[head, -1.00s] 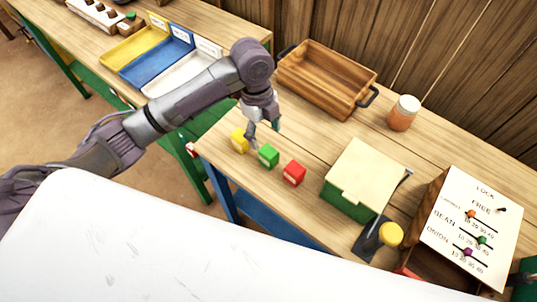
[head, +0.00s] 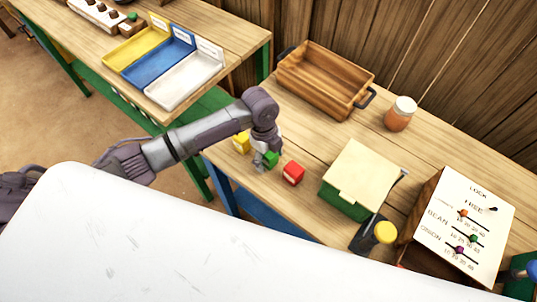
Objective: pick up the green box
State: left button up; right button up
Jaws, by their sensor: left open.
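The green box (head: 271,159) is a small cube on the wooden table, between a yellow cube (head: 241,142) on its left and a red cube (head: 293,173) on its right. My left gripper (head: 264,162) is open and points down at the green box, partly covering it. Whether the fingers touch the box cannot be told. My right gripper is not in view.
A larger green box with a cream lid (head: 355,176) stands to the right. A wooden crate (head: 325,82), an orange jar (head: 400,113) and a slider board (head: 465,226) are also on the table. Coloured trays (head: 168,61) lie on the other table.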

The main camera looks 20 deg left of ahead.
pick_arm(q)
jog(key=c, duration=1.3)
